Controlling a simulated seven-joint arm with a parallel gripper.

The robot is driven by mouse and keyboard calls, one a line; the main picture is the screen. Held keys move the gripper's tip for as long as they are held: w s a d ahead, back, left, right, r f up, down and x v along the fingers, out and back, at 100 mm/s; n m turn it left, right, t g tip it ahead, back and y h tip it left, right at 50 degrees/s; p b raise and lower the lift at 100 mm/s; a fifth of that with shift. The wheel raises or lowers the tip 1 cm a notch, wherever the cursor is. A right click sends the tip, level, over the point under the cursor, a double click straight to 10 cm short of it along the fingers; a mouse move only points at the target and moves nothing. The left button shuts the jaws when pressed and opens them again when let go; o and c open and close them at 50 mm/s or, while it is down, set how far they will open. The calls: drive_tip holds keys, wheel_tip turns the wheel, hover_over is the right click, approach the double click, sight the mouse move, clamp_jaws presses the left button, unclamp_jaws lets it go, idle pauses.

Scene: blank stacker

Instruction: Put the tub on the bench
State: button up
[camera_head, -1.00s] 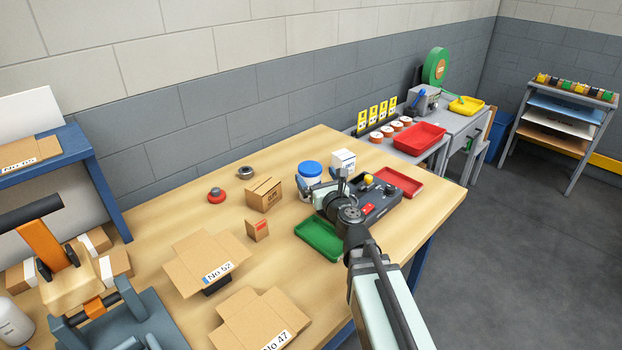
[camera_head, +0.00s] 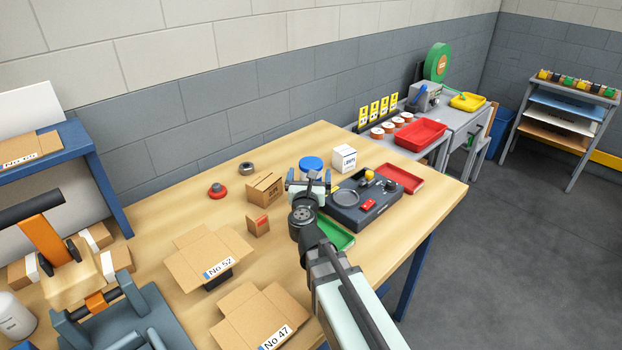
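The tub (camera_head: 311,164) has a blue lid. It stands on the wooden bench (camera_head: 330,136), towards the back, left of a white box. My gripper (camera_head: 308,183) is in front of the tub in this view and hides most of its white body.
A dark tray-like unit (camera_head: 378,208) with a round plate is right of my gripper. A green tray (camera_head: 338,236) lies partly behind my arm. A white box (camera_head: 344,158), red tray (camera_head: 400,178) and brown carton (camera_head: 265,188) stand nearby. The back-left bench top is mostly clear.

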sight(312, 163)
drive_tip(key=shift+m+h, duration=0.4)
drive_tip(key=shift+h, duration=0.2)
drive_tip(key=shift+w+d, duration=0.15)
drive_tip(key=shift+w, duration=1.6)
drive_tip(key=shift+w+d, duration=0.15)
drive_tip(key=shift+w, duration=1.55)
drive_tip(key=shift+c, duration=0.4)
drive_tip(key=c, duration=1.1)
drive_tip(key=shift+r, duration=5)
drive_tip(key=shift+s, duration=0.1)
